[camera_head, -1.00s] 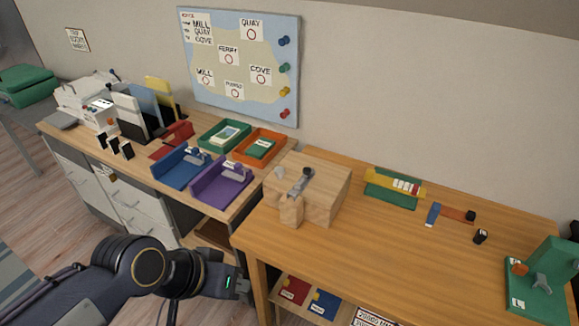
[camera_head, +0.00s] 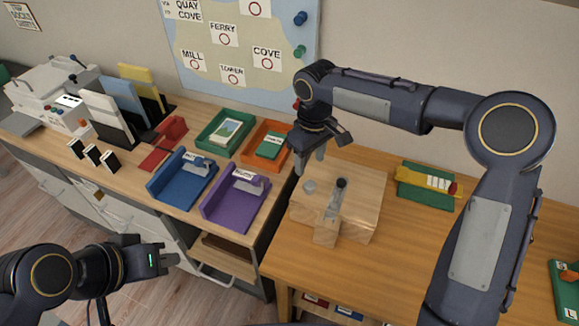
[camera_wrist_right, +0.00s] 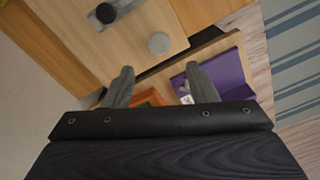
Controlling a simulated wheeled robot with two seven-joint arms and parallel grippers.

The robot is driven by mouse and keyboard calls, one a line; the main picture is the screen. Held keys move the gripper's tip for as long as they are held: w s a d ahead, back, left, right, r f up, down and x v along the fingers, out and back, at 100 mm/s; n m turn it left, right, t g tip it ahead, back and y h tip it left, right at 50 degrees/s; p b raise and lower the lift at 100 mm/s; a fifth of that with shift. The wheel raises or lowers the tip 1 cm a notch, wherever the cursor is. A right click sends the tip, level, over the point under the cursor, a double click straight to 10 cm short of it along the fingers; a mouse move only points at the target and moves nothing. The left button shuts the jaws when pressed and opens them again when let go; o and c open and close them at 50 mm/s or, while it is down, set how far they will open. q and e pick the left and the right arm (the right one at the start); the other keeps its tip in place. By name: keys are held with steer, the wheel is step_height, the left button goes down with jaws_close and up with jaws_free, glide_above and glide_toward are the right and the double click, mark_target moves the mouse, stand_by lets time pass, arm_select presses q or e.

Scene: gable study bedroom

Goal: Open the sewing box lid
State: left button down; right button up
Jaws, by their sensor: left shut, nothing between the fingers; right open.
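The sewing box is a light wooden box (camera_head: 363,199) on the right-hand wooden table in the head view. Its top looks closed and carries a grey round disc (camera_head: 309,186) and a grey metal strip (camera_head: 334,204) with a black knob. My right gripper (camera_head: 310,160) is open and empty above the box's back left corner. In the right wrist view its fingers (camera_wrist_right: 160,70) are apart, near the box's edge (camera_wrist_right: 120,42) and the disc (camera_wrist_right: 158,43). My left gripper (camera_head: 170,259) is shut and empty, away from the box, low at left.
A blue tray (camera_head: 163,190) and a purple tray (camera_head: 237,217) stand left of the box, with green and orange trays behind. A yellow and green item (camera_head: 428,196) lies to its right. The table front right of the box (camera_head: 400,270) is clear.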

mark_target(309, 183)
step_height(309, 183, down, 8)
steer(key=shift+s+d+r, duration=0.1)
steer(key=shift+r, duration=0.15)
jaws_close()
stand_by(0.4)
